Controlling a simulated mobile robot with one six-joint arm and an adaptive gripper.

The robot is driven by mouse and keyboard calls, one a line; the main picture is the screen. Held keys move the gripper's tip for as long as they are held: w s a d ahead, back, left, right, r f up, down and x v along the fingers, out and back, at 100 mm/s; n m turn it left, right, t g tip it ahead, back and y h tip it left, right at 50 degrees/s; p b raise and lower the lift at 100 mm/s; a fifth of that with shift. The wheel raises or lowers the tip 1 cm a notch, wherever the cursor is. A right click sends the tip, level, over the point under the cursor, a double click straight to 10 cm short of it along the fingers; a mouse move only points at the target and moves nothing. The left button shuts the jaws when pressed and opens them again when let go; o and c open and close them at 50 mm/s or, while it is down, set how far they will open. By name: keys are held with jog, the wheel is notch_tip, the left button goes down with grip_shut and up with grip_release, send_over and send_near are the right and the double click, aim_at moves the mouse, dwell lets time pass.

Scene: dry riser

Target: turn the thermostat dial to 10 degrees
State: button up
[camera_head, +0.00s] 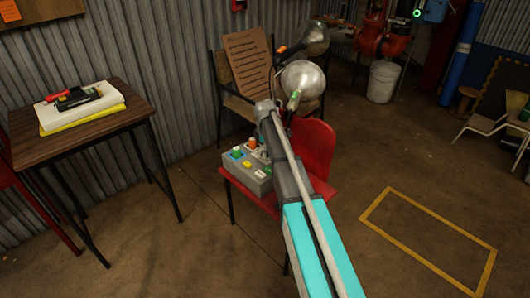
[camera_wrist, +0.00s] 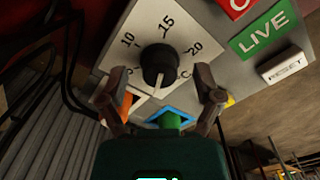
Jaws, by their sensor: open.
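The thermostat dial (camera_wrist: 160,65) is a round black knob on a pale plate (camera_wrist: 187,22) marked 10, 15 and 20, seen in the wrist view. Its white pointer mark faces down in the picture, away from the 15, and is not at the 10. My gripper (camera_wrist: 157,77) is open, with one finger to the left of the knob and one to the right. Gaps show between the fingers and the knob. In the head view the plate is on a grey control box (camera_head: 262,184) on a red chair (camera_head: 318,150); my arm hides part of it.
A green LIVE label (camera_wrist: 264,33), a white RESET button (camera_wrist: 287,66) and a red piece (camera_wrist: 237,8) are close right of the dial. Dark cables (camera_wrist: 70,40) hang at left. A wooden side table (camera_head: 85,132) stands left; open floor (camera_head: 400,165) lies right.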

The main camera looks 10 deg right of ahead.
jog(key=shift+c, duration=0.3)
grip_shut()
jog(key=shift+m, duration=0.5)
jog(key=m, duration=0.4)
jog(key=shift+m, duration=0.3)
jog(key=m, duration=1.1)
jog(key=shift+m, duration=0.4)
jog(key=m, duration=0.5)
jog(key=shift+m, duration=0.4)
